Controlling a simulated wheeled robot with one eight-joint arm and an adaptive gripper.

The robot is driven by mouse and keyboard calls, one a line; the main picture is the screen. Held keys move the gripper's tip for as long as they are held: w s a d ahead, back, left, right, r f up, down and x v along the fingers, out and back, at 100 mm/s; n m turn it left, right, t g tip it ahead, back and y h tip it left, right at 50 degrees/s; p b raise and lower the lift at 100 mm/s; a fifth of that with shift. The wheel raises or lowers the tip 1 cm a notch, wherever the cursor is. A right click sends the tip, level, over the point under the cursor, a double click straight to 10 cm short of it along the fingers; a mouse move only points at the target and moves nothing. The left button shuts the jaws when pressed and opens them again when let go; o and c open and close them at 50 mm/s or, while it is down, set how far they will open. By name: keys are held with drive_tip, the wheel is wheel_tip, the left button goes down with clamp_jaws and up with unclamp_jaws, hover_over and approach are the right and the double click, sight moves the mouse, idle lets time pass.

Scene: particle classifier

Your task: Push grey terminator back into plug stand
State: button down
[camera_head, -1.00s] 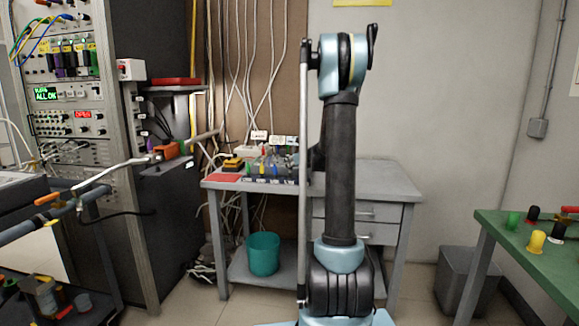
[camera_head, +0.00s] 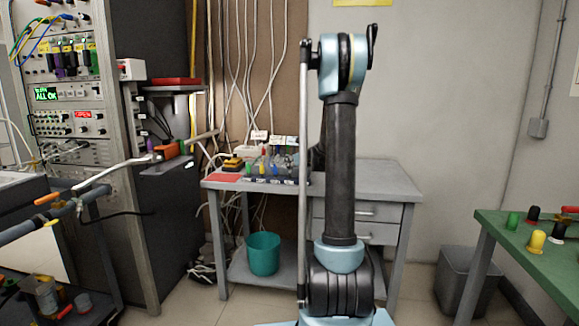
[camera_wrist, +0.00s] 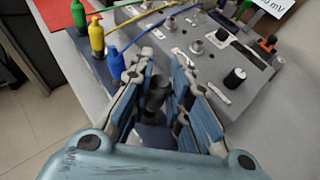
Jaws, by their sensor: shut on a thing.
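In the wrist view my gripper (camera_wrist: 163,92) is shut on a dark grey cylindrical piece (camera_wrist: 155,97), which I take as the grey terminator. Its lower end is hidden between the fingers. The dark blue plug stand (camera_wrist: 95,72) runs along the front of a grey box. A green plug (camera_wrist: 79,14), a yellow plug (camera_wrist: 97,37) and a blue plug (camera_wrist: 116,62) stand upright in it, in line with my gripper. I cannot tell whether the terminator is seated. In the head view the stand (camera_head: 262,180) is on the grey table; my gripper is not clearly visible there.
The grey box (camera_wrist: 225,72) beside the stand carries metal connectors and a black knob (camera_wrist: 234,78). Thin green, yellow and blue cables run from the plugs across it. A red sheet (camera_head: 223,177) lies at the table's left. The table's right side (camera_head: 375,180) is clear.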

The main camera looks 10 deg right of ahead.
drive_tip(key=shift+f, duration=1.35)
drive_tip(key=c, duration=1.4)
unclamp_jaws()
drive_tip(key=shift+c, duration=0.2)
drive_tip(key=v, duration=1.2)
drive_tip(key=shift+f, duration=0.1)
